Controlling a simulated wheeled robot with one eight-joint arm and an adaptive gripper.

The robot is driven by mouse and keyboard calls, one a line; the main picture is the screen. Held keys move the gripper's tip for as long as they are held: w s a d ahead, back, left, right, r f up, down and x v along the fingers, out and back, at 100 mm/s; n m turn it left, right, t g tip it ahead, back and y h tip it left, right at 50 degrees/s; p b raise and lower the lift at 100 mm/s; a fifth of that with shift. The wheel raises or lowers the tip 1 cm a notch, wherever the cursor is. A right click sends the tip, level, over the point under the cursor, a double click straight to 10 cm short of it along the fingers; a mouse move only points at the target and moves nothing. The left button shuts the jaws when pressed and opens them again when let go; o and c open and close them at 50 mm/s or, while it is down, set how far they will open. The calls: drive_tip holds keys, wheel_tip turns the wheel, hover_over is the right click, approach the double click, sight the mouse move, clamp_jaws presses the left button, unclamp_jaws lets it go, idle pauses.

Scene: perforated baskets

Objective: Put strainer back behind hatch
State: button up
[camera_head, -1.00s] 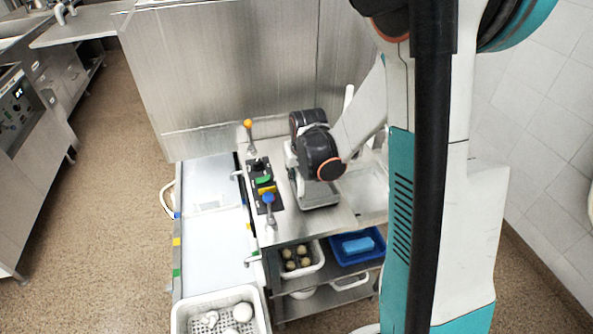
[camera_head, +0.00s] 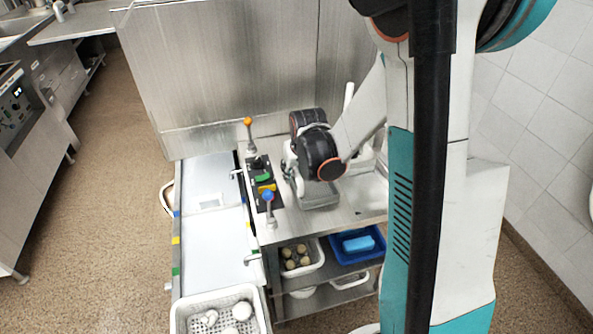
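My gripper (camera_head: 290,162) is over the steel counter, mostly hidden behind the dark wrist of my arm. Its fingers are too small and covered to tell whether they are open or shut, or whether they hold anything. Directly below the wrist, a grey shallow rectangular frame or tray (camera_head: 322,200) shows at the counter top; I cannot tell whether it is the strainer, an open hatch or part of a sink. No strainer can be clearly made out. A large upright steel panel (camera_head: 230,70) stands behind the counter; I cannot tell whether it is the hatch.
Levers with an orange knob (camera_head: 248,121) and a blue knob (camera_head: 267,195) stand left of my gripper. A white perforated basket (camera_head: 185,318) holds white items at the front left. Below the counter are a white basket (camera_head: 318,262) with round items and a blue basket (camera_head: 372,254).

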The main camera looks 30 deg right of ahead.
drive_tip(key=shift+r, duration=0.1)
drive_tip(key=d+v, duration=0.1)
drive_tip(key=v, duration=1)
drive_tip(key=shift+s+a+r, duration=0.2)
drive_tip(key=shift+a+r, duration=0.15)
drive_tip(key=shift+a, duration=0.15)
